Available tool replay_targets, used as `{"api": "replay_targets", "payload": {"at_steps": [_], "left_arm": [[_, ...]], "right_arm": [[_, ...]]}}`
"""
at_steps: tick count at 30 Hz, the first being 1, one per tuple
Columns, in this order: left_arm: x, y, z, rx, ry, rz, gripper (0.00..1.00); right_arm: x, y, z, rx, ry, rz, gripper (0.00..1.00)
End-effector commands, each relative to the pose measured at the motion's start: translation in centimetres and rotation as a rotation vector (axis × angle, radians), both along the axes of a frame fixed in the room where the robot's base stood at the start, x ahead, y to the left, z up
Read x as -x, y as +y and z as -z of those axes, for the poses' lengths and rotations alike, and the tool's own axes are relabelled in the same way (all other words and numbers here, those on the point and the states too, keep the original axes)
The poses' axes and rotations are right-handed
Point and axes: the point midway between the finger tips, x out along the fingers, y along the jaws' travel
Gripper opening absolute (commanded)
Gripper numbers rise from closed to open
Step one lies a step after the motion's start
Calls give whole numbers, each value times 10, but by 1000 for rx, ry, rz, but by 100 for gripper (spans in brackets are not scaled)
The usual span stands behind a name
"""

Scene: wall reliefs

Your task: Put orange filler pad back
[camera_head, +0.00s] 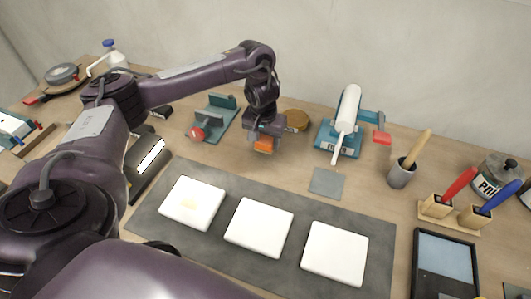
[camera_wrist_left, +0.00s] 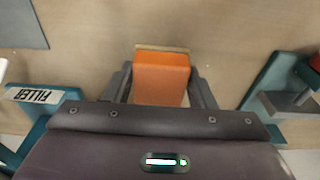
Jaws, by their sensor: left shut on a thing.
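My left gripper (camera_head: 264,140) is shut on the orange filler pad (camera_head: 264,145). In the left wrist view the orange pad (camera_wrist_left: 161,78) sits between the two fingers of the gripper (camera_wrist_left: 160,88), with a thin tan edge at its far side. The gripper points down over bare wood behind the grey mat. I cannot tell whether the pad touches the table. A teal holder labelled FILLER (camera_head: 338,137), with a white cartridge (camera_head: 347,110) on it, stands right of the gripper. Its label also shows in the left wrist view (camera_wrist_left: 34,95). My right gripper is not in view.
Three white tiles (camera_head: 259,227) lie on the dark grey mat (camera_head: 165,240). A teal stand (camera_head: 222,107) with a red part is left of the gripper, a round tan disc (camera_head: 297,120) close behind. A grey cup (camera_head: 400,174) and brush holders (camera_head: 436,207) stand to the right.

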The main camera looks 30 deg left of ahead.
Motion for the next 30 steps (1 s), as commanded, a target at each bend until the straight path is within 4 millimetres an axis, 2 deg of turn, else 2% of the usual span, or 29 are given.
{"api": "replay_targets", "payload": {"at_steps": [8,22,23,24,27,30], "left_arm": [[0,-1,38,1,2,0,32],[0,0,42,1,1,0,32],[0,0,42,0,0,0,54],[0,0,42,0,0,0,60],[0,0,42,1,0,0,72],[0,0,42,1,0,0,72]], "right_arm": [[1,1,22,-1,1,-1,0],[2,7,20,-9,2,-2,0],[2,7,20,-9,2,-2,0],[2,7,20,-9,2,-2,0],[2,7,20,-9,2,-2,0],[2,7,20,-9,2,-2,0]]}}
